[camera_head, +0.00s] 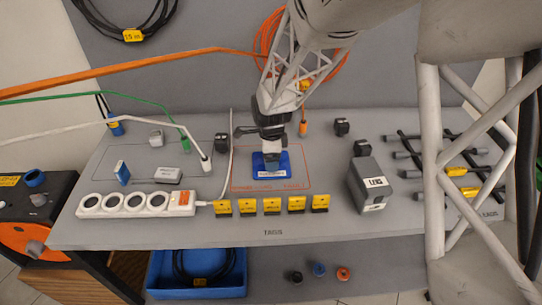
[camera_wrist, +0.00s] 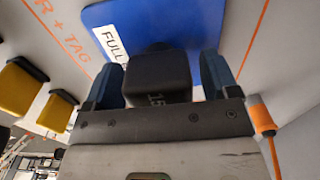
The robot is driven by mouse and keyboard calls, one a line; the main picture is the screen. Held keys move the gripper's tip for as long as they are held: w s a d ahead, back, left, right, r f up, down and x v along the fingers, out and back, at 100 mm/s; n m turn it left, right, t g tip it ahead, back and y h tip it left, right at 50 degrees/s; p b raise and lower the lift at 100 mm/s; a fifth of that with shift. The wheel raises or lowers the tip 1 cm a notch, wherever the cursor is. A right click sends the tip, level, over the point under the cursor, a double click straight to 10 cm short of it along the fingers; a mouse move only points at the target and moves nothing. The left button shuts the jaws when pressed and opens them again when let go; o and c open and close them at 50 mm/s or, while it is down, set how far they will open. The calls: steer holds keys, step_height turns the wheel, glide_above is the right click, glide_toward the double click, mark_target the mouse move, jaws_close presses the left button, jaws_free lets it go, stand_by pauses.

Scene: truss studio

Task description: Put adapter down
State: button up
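The adapter (camera_wrist: 160,78) is a black block marked 15 in the wrist view. It stands between the two blue-grey fingers of my gripper (camera_wrist: 165,80). A thin gap shows between the adapter and the right finger, so the gripper looks open around it; contact on the left side is hard to tell. In the head view my gripper (camera_head: 271,140) is low over a blue pad (camera_head: 259,168) with a white label, and it largely hides the adapter. The pad, with its label beginning FULL, also shows in the wrist view (camera_wrist: 190,18).
The pad lies in an orange-outlined area of the grey table (camera_head: 330,232). Yellow tags (camera_head: 272,206) line its front. A power strip (camera_head: 135,204) lies left, a grey box (camera_head: 369,184) right. A cable with an orange end (camera_wrist: 262,116) is close right of the fingers.

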steer(key=shift+r, duration=0.1)
step_height(320, 180, up, 12)
steer(key=shift+r, duration=0.1)
stand_by(0.8)
stand_by(0.6)
steer(key=s+d+r+n+t, duration=0.1)
steer(key=s+d+r+n, duration=0.75)
steer(key=s, duration=0.45)
steer(key=s+d+r+n, duration=0.1)
steer(key=s+d+n, duration=0.2)
steer(key=s, duration=0.5)
steer(key=s+d+r+n+t, duration=0.1)
steer(key=s+d+n, duration=0.2)
steer(key=s+n, duration=0.3)
steer(key=shift+s+r+t, duration=0.3)
steer(key=shift+s+r, duration=0.05)
steer(key=shift+s, duration=0.9)
stand_by(1.9)
